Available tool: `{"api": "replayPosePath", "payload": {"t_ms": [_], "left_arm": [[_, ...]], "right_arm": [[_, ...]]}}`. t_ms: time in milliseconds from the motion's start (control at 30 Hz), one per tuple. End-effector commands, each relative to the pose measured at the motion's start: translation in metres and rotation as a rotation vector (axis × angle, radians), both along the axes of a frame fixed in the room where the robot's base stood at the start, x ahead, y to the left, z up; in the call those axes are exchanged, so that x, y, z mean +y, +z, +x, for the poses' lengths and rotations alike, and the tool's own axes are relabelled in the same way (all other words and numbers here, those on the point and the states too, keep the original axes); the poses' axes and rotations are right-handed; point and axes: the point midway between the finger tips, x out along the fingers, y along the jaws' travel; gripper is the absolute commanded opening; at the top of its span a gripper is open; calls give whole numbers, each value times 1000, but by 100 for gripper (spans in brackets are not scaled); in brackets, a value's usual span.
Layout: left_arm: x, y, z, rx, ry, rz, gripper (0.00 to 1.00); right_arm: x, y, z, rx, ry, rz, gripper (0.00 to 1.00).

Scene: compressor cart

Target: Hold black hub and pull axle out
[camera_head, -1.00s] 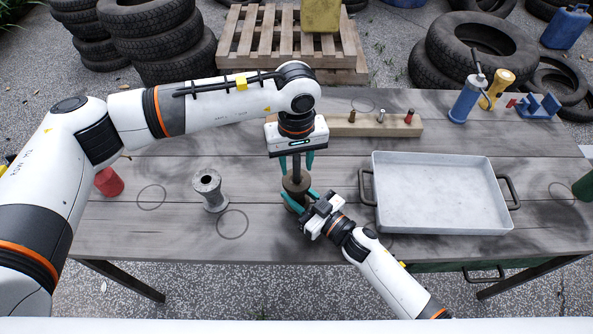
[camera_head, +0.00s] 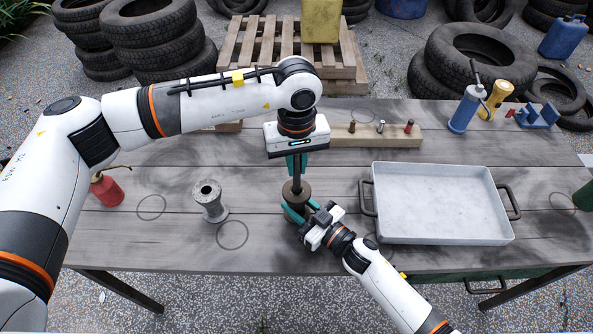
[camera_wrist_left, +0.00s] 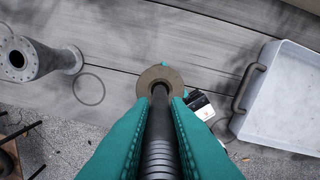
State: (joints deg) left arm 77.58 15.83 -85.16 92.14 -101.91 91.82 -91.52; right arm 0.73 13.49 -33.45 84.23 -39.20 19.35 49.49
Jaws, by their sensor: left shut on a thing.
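My left gripper (camera_head: 297,163) points straight down above the hub and is shut on the axle. In the left wrist view its teal fingers flank the ribbed axle (camera_wrist_left: 158,145), above the hub's flange (camera_wrist_left: 160,74). My right gripper (camera_head: 299,210) comes in low from the front right. Its teal fingers lie on both sides of the hub body and look shut on it; the contact is partly hidden.
A grey metal spool (camera_head: 209,200) stands to the left, with a red oil can (camera_head: 107,190) beyond it. A grey tray (camera_head: 440,205) lies to the right. A wooden block with pegs (camera_head: 375,137) is behind. The tabletop between spool and hub is clear.

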Motion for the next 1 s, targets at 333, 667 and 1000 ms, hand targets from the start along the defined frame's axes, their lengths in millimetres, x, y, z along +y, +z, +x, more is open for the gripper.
{"api": "replayPosePath", "payload": {"t_ms": [333,667,1000], "left_arm": [[0,63,0,-2,-1,-1,0],[0,71,0,0,-1,-1,0],[0,71,0,0,-1,-1,0]], "right_arm": [[0,-1,0,1,-1,-1,0],[0,-1,0,1,-1,-1,0],[0,0,0,1,-1,-1,61]]}}
